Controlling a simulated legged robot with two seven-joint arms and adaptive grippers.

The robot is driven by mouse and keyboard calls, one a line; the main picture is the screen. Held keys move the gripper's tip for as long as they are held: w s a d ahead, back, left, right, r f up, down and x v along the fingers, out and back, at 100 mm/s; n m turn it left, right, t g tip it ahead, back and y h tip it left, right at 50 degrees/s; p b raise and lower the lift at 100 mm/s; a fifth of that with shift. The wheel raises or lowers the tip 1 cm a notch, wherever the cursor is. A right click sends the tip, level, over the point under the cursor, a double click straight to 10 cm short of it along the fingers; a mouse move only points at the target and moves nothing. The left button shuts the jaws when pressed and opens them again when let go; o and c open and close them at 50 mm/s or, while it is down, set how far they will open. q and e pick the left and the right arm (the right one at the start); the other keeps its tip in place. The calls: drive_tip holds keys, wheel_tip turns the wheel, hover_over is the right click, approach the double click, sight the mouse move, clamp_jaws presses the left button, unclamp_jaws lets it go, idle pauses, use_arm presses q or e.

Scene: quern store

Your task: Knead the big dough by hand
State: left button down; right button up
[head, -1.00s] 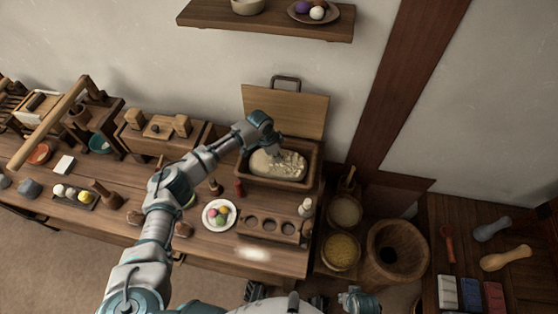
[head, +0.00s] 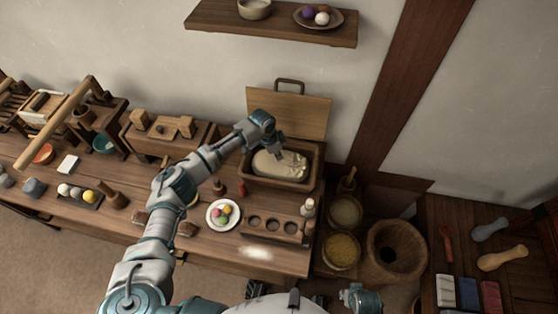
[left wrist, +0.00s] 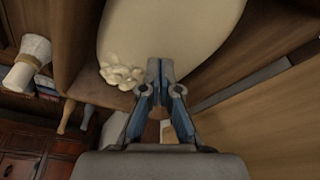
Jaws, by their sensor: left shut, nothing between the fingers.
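The big dough (head: 275,166) is a pale oval mass in a wooden box (head: 272,184) with its lid raised. It looks mostly smooth, with creases at its right end. In the left wrist view the dough (left wrist: 170,25) fills the top, with a small lumpy patch at its lower left. My left gripper (head: 279,150) is over the dough's back right part, shut and empty. In the wrist view its fingertips (left wrist: 160,66) overlap the dough's edge; I cannot tell if they touch it. My right gripper (head: 362,298) shows in part at the bottom edge; its fingers are unclear.
The raised lid (head: 290,113) stands behind the box. In front are a plate of coloured balls (head: 223,224), a wooden block with round hollows (head: 268,226) and a small bottle (head: 308,207). A large wooden mortar (head: 396,250) stands to the right.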

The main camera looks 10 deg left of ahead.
use_arm(q)
drive_tip(key=shift+f, duration=0.15)
use_arm(e)
drive_tip(key=shift+d+f, duration=0.1)
use_arm(q)
drive_tip(key=shift+d, duration=0.6)
drive_tip(key=shift+a+r+p, duration=0.2)
drive_tip(key=shift+r+p, duration=0.15)
drive_tip(key=shift+r, duration=0.15)
drive_tip(key=p+v, duration=0.2)
drive_tip(key=v, duration=0.1)
drive_tip(key=p+v, duration=0.1)
drive_tip(key=p, duration=0.1)
drive_tip(key=shift+w+d+r, duration=0.25)
drive_tip(key=shift+w+r, duration=0.1)
drive_tip(key=shift+d+r+p, duration=0.3)
drive_tip(key=shift+p, duration=0.1)
use_arm(e)
wheel_tip(320, 180, up, 6)
drive_tip(key=w, duration=0.1)
drive_tip(key=shift+d, duration=0.35)
use_arm(q)
drive_tip(key=shift+a, duration=0.35)
use_arm(e)
drive_tip(key=shift+a, duration=0.25)
